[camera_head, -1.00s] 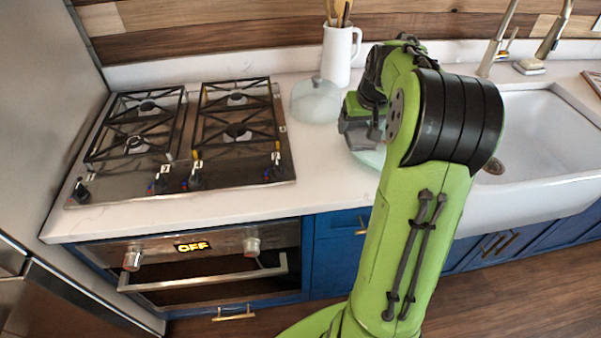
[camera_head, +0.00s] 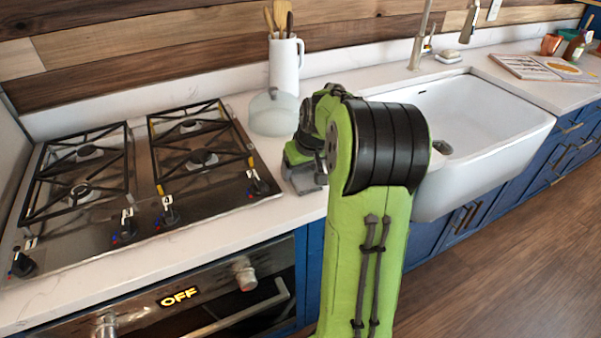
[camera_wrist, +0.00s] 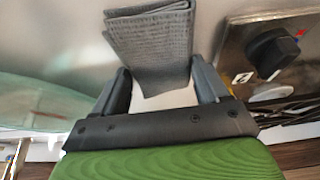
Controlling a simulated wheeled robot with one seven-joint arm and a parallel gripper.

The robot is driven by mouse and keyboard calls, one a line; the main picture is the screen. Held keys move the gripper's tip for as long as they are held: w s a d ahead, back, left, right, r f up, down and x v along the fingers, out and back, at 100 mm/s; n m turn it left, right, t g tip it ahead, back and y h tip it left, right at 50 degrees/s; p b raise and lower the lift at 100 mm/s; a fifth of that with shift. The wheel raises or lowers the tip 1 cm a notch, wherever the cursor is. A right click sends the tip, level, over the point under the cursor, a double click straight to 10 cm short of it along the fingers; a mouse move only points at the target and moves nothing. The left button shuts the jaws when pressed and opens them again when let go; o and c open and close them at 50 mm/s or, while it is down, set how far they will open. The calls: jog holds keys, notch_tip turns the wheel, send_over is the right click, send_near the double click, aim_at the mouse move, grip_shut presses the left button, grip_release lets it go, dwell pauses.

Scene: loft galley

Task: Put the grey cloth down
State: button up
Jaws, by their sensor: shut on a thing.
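The grey cloth (camera_wrist: 152,45) is folded, with a ribbed weave. In the wrist view it lies between the two dark fingers of my gripper (camera_wrist: 162,80), which is shut on it. In the head view my gripper (camera_head: 304,170) is low over the white counter (camera_head: 225,232), between the stove and the sink, close to the front edge. The cloth cannot be told apart from the gripper there. Whether the cloth touches the counter is not clear.
The gas stove (camera_head: 150,165) with its knobs is just left of my gripper. A clear glass dome (camera_head: 273,112) and a white utensil jug (camera_head: 286,65) stand behind. The white sink (camera_head: 475,110) is to the right. A greenish glass piece (camera_wrist: 45,100) shows in the wrist view.

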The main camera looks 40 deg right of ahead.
jog(key=shift+r, duration=0.1)
jog(key=shift+f, duration=0.25)
jog(key=o, duration=0.9)
